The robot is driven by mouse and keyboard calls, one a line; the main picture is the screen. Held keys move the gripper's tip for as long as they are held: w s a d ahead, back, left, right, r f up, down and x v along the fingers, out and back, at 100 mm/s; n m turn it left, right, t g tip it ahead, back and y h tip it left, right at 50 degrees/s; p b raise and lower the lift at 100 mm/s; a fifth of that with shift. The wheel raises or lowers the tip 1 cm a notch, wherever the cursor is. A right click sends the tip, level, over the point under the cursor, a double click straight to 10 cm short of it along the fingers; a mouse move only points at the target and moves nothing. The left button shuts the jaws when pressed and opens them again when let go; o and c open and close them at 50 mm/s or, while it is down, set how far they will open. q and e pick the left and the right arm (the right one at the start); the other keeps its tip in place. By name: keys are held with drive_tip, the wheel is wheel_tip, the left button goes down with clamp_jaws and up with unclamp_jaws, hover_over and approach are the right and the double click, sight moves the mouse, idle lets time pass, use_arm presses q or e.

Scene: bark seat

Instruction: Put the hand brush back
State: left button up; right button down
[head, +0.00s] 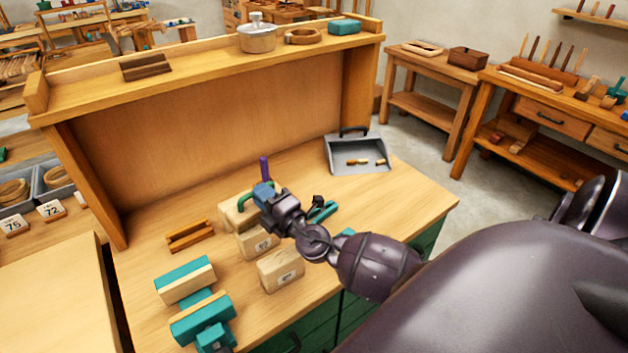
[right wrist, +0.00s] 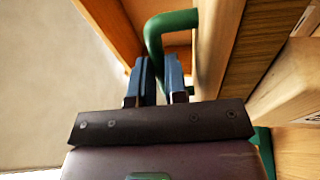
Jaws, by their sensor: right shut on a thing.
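My right gripper (head: 264,192) is over the workbench, its blue fingers shut on a green curved handle (head: 244,195). In the right wrist view the handle (right wrist: 168,22) rises from between the fingers (right wrist: 160,85) and bends to the right, beside a wooden face. The handle appears to belong to a pale wooden piece (head: 235,216) behind the gripper. I cannot make out bristles, so I cannot tell whether this is the hand brush. A grey dustpan (head: 345,160) with small bits in it lies at the back right. My left gripper is out of view.
A purple upright piece (head: 264,167) stands behind the gripper. Wooden blocks (head: 281,270) and teal-and-tan blocks (head: 184,280) lie in front and left. A teal tool (head: 324,212) lies to the right. A raised shelf (head: 200,62) closes the back. Bench is clear near the dustpan.

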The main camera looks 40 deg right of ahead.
drive_tip(key=w+d+r+m+g+h, duration=0.1)
drive_tip(key=w+d+r, duration=0.25)
drive_tip(key=d, duration=0.45)
drive_tip(key=w+d+r+h, duration=0.1)
drive_tip(key=w+d+r, duration=0.25)
drive_tip(key=d, duration=0.55)
drive_tip(key=w+d+r+m+g+h, duration=0.15)
drive_tip(key=d+r, duration=0.25)
drive_tip(key=d, duration=0.4)
drive_tip(key=shift+n+y, duration=0.25)
drive_tip(key=shift+n, duration=0.1)
drive_tip(key=f+b, duration=0.3)
drive_tip(key=f, duration=0.3)
drive_tip(key=f+b, duration=0.3)
drive_tip(key=f, duration=0.3)
drive_tip(key=w+f+b, duration=0.1)
drive_tip(key=f+b, duration=0.2)
drive_tip(key=f, duration=0.4)
drive_tip(key=shift+b, duration=0.3)
drive_tip(key=shift+f, duration=0.25)
drive_tip(key=shift+r+t, duration=0.15)
drive_tip(key=shift+t, duration=0.1)
drive_tip(key=c, duration=1.2)
unclamp_jaws()
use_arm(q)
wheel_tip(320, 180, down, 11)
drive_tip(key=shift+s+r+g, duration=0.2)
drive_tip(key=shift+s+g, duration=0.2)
use_arm(e)
drive_tip(key=shift+o, duration=0.3)
